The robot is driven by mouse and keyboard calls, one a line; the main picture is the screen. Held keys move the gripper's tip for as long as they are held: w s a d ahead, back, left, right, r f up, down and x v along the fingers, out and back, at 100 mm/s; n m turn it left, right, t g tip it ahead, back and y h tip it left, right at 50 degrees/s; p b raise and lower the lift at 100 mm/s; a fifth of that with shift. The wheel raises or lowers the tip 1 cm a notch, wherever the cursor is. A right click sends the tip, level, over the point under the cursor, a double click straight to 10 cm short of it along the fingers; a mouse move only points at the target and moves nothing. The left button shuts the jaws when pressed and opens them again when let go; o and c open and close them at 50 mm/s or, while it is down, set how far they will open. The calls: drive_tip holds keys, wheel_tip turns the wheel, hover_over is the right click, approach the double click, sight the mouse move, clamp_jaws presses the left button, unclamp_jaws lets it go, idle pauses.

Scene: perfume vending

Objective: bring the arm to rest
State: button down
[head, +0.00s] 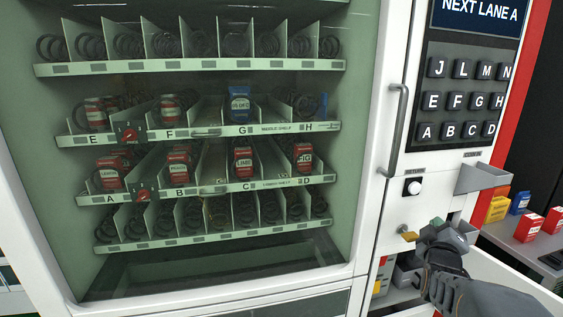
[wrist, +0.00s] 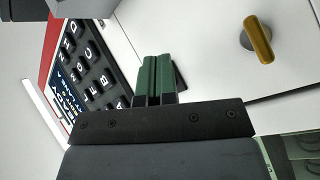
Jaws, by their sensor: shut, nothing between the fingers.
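My gripper (wrist: 158,80) shows in the wrist view with its two green fingers together and nothing between them. In the head view my gripper (head: 440,232) is at the lower right, in front of the vending machine's (head: 395,215) white control side. It is just right of a brass key-like knob (head: 409,236). That knob (wrist: 258,38) also shows at the upper right of the wrist view, apart from the fingers. The fingers are small and partly hidden in the head view.
A keypad (head: 460,100) and a vertical door handle (head: 394,130) are above my gripper. A small grey tray (head: 482,177) juts out above right. An open drawer (head: 405,272) is below. Red boxes (head: 527,227) and a yellow box (head: 497,209) stand on a surface at right.

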wheel_tip(320, 180, down, 6)
drive_tip(key=s+a+m+g+y+p, duration=0.1)
drive_tip(key=a+m+g+y+p, duration=0.15)
drive_tip(key=g, duration=0.25)
drive_tip(key=s+a+m+g+y+p, duration=0.45)
drive_tip(key=s+a, duration=0.25)
drive_tip(key=a, duration=0.3)
drive_tip(key=s+a+r+n+g+y+p, duration=0.2)
drive_tip(key=s+a+r+g+p, duration=0.1)
drive_tip(key=s+a+r+p, duration=0.5)
drive_tip(key=a+r+p, duration=0.2)
drive_tip(key=a, duration=0.2)
drive_tip(key=shift+s+r+g+y, duration=0.3)
drive_tip(key=shift+s+r+g, duration=0.05)
drive_tip(key=shift+s, duration=0.05)
